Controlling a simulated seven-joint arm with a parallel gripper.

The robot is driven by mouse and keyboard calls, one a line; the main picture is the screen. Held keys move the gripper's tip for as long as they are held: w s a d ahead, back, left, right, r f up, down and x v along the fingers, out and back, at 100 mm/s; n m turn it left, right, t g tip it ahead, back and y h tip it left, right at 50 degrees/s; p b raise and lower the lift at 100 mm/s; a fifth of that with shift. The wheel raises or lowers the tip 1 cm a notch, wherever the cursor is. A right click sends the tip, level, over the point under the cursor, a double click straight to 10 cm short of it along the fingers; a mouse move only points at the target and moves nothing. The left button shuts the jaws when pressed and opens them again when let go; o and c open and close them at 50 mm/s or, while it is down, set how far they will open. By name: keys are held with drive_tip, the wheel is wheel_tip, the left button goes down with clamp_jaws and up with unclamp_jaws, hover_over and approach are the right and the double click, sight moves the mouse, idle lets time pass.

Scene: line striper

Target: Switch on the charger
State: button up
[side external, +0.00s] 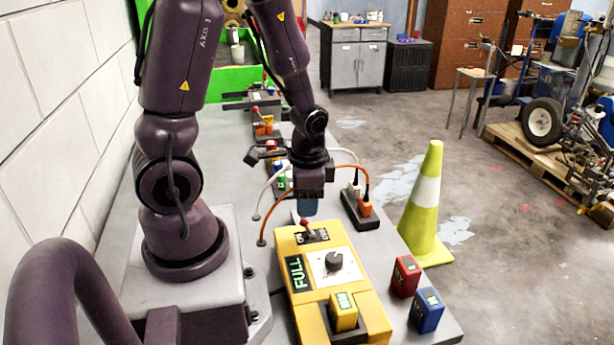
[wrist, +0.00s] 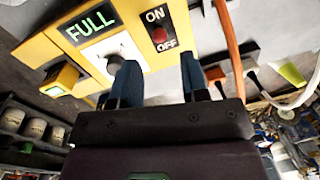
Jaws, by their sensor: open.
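The yellow charger (side external: 321,292) sits on the grey bench below my gripper. It has a lit FULL display (side external: 296,273), a dark knob (side external: 334,261) on a white plate, and a yellow battery (side external: 344,311) seated at its near end. The red-tipped ON/OFF switch (side external: 306,223) is at its far end. In the wrist view the red switch (wrist: 159,35) shows between the ON and OFF labels, beyond my fingertips. My gripper (side external: 307,208) points down just above the switch. Its two blue fingers (wrist: 158,66) stand apart with nothing between them. I cannot tell whether a finger touches the switch.
A power strip (side external: 361,210) with orange and white plugs lies beside the charger, its cables curving behind my gripper. A red battery (side external: 405,276) and a blue battery (side external: 427,310) stand right of the charger. A yellow-green cone (side external: 428,200) stands beyond the bench edge.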

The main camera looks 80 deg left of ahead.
drive_tip(key=shift+d+r, duration=0.15)
drive_tip(key=shift+r, duration=1.2)
drive_tip(key=shift+d+r, duration=0.1)
drive_tip(key=shift+r, duration=1.25)
drive_tip(key=d+r+n+t, duration=0.1)
drive_tip(key=d+r+t, duration=0.1)
drive_tip(key=d+r, duration=0.3)
drive_tip(key=s+d+r+n+t+h, duration=0.1)
drive_tip(key=d+r+t, duration=0.2)
drive_tip(key=r, duration=0.8)
drive_tip(key=shift+s+d+r+t, duration=0.15)
drive_tip(key=shift+s+d+t, duration=0.15)
drive_tip(key=shift+d, duration=0.85)
